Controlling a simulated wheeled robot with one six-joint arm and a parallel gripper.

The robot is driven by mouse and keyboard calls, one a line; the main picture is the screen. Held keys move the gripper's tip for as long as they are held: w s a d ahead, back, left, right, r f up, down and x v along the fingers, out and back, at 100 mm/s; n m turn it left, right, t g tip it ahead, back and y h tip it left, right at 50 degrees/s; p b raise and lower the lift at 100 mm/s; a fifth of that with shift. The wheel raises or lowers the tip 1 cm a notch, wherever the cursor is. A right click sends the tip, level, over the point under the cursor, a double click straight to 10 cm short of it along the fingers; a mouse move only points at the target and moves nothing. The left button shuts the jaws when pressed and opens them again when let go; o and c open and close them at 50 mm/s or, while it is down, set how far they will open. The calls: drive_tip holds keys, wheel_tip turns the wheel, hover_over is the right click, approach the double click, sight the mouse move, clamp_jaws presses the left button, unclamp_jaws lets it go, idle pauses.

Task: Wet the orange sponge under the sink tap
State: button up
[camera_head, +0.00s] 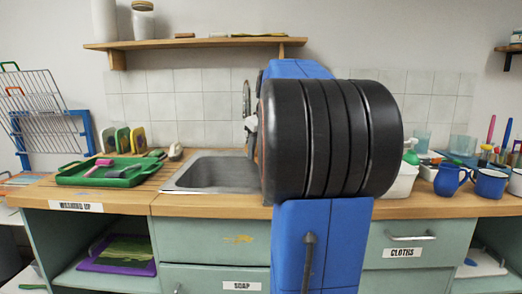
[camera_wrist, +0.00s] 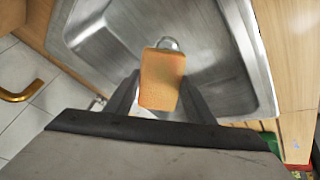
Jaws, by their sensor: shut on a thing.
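The orange sponge (camera_wrist: 163,72) is between the two dark fingers of my gripper (camera_wrist: 160,88) in the wrist view. My gripper is shut on it, and the sponge's far end sticks out past the fingertips. The metal sink (camera_wrist: 215,65) lies below the sponge, which appears over the basin. A small shiny round part shows just beyond the sponge. In the head view, the sink (camera_head: 196,177) is left of my arm. A slim metal tap (camera_head: 246,98) rises behind it, partly hidden by my arm. The gripper and sponge are hidden there.
A green tray (camera_head: 72,178) with a pink item is left of the sink. Blue mugs (camera_head: 449,180) stand at the right. A shelf (camera_head: 195,42) hangs above. A curved brass-coloured piece (camera_wrist: 22,94) shows against white tiles in the wrist view.

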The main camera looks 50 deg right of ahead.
drive_tip(key=w+d+f, duration=0.2)
drive_tip(key=w+d, duration=0.3)
drive_tip(key=w, duration=0.3)
drive_tip(key=shift+w, duration=0.4)
idle(0.4)
idle(0.4)
drive_tip(key=shift+s+a, duration=0.65)
drive_tip(key=shift+s, duration=0.5)
drive_tip(key=shift+s+a, duration=0.7)
drive_tip(key=shift+s, duration=0.5)
drive_tip(key=shift+s+a, duration=0.65)
drive_tip(key=shift+s, duration=0.5)
drive_tip(key=shift+s+a+r, duration=0.4)
drive_tip(key=shift+s+r, duration=0.25)
drive_tip(key=shift+s, duration=0.05)
drive_tip(key=shift+s+a+r, duration=0.4)
drive_tip(key=shift+s+r, duration=0.3)
drive_tip(key=shift+s, duration=0.05)
drive_tip(key=shift+s+a+r, duration=0.4)
drive_tip(key=shift+s+r, duration=0.25)
drive_tip(key=shift+s, duration=0.05)
